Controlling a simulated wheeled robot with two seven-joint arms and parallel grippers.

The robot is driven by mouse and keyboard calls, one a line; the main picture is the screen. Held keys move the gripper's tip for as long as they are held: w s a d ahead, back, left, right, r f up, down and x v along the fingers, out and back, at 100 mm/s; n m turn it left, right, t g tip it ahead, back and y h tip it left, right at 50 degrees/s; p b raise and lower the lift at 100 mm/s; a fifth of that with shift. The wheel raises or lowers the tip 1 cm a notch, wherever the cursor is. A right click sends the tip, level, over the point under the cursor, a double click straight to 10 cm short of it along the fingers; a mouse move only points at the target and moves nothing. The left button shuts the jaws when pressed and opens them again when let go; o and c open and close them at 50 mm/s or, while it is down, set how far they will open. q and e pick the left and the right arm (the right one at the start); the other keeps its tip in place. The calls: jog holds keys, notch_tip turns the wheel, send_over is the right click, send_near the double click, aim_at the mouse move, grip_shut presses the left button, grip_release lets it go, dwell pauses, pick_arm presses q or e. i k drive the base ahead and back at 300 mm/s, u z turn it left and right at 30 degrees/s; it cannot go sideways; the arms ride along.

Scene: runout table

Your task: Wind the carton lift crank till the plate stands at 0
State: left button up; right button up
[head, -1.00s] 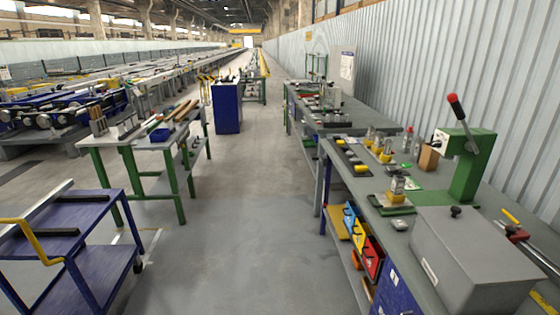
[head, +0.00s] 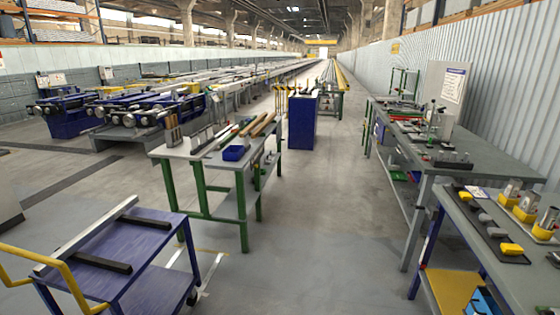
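I cannot make out a carton lift, its crank or its plate in the head view. Neither of my grippers shows, and no part of my arms is in the picture.
A blue cart (head: 150,240) with a yellow handle stands at lower left. A green-legged table (head: 205,152) with a blue bin (head: 236,153) is ahead. A blue cabinet (head: 302,122) stands beyond. Grey workbenches (head: 480,135) line the right. The floor aisle (head: 325,220) between is clear.

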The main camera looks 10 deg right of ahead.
aim_at(416, 208)
jog(key=z, duration=0.25)
jog(key=i, duration=1.95)
jog(key=z, duration=1.55)
jog(key=i, duration=1.1)
jog(key=z, duration=1.35)
jog(key=i, duration=0.2)
